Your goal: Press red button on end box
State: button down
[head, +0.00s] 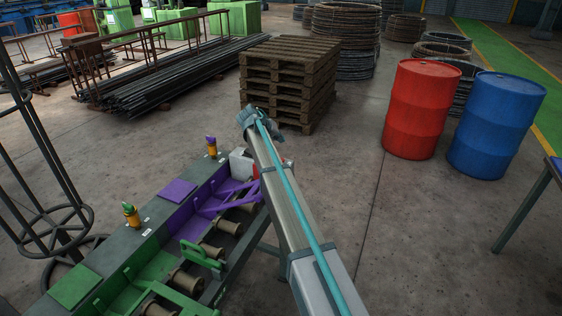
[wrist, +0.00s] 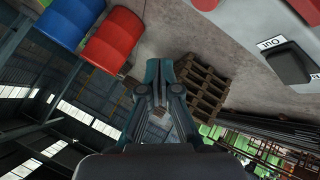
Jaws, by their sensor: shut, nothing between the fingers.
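The pale grey end box (head: 239,165) stands at the far end of the green and purple machine in the head view, partly hidden behind my arm. In the wrist view the box's face (wrist: 262,30) fills the upper right, tilted, with a black switch and label (wrist: 286,62). A red part, likely the button (wrist: 305,9), is cut off at the top right edge. A second red piece (wrist: 207,4) shows at the top edge. My gripper (wrist: 160,68) is shut and empty, apart from the box in the wrist view. Its fingertips are unclear in the head view.
The machine (head: 168,240) carries purple and green covers and several rollers. Beyond it are stacked pallets (head: 290,75), a red drum (head: 421,105), a blue drum (head: 497,122) and wire coils (head: 345,40). Floor between machine and drums is clear. A dark wire stand (head: 45,215) is at left.

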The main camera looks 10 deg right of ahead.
jog(key=shift+f+b, duration=1.15)
jog(key=shift+f, duration=2.55)
jog(key=shift+f+b, duration=0.25)
jog(key=shift+b, duration=0.1)
jog(key=shift+f+b, duration=0.35)
jog(key=shift+f, duration=0.15)
jog(key=shift+r, duration=0.95)
jog(key=shift+r+p, duration=1)
jog(key=shift+r, duration=1.5)
jog(key=shift+r, duration=0.1)
